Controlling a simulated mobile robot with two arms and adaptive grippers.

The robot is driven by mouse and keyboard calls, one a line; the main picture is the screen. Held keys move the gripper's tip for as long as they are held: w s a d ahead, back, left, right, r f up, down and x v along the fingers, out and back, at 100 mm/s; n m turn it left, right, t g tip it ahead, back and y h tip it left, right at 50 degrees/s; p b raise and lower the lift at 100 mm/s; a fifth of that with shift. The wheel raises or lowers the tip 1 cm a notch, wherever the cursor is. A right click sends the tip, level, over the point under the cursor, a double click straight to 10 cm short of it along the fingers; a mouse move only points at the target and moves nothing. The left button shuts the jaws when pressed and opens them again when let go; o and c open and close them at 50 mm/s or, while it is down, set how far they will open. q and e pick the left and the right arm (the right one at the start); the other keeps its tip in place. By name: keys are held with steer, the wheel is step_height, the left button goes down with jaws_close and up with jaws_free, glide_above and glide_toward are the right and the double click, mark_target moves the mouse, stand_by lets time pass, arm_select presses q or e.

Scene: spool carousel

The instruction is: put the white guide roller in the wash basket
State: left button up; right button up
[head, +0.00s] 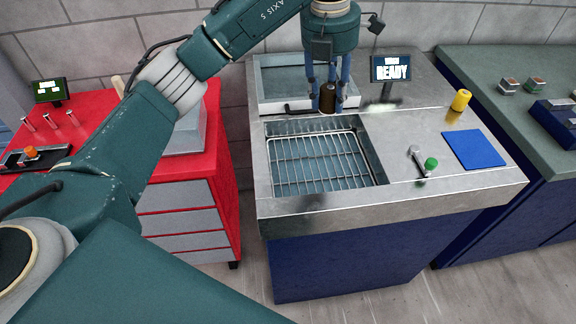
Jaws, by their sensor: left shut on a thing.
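My left gripper (327,95) comes down from above at the back edge of the wash station. Its fingers are shut on a dark brown cylinder (327,101), upright, behind the basin. The wash basket (320,163) is a wire basket sunk in the steel basin, in front of and below the gripper; I see nothing lying in it. I cannot make out a clearly white guide roller. A pale beige cylinder end (117,85) shows above the red cabinet, partly hidden by my left arm. My right gripper is not in view.
A lit READY screen (390,69) stands right of the gripper. A steel-rimmed tray (270,103) lies behind the basin. On the right of the counter are a yellow cylinder (461,100), a green-capped part (431,163), a metal tool (416,159) and a blue mat (474,149).

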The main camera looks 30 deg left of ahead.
arm_select(q)
step_height(320, 180, down, 16)
steer(key=p, duration=0.2)
steer(key=shift+w+r+p, duration=0.15)
steer(key=shift+r+p, duration=0.05)
steer(key=shift+p, duration=0.2)
step_height(320, 180, down, 4)
steer(key=shift+f+p, duration=0.2)
steer(key=shift+p, duration=0.25)
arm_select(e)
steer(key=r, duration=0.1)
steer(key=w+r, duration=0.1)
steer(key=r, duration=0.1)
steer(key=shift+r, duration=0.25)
arm_select(q)
steer(key=shift+f, duration=0.1)
steer(key=shift+f, duration=0.15)
steer(key=o, duration=1.3)
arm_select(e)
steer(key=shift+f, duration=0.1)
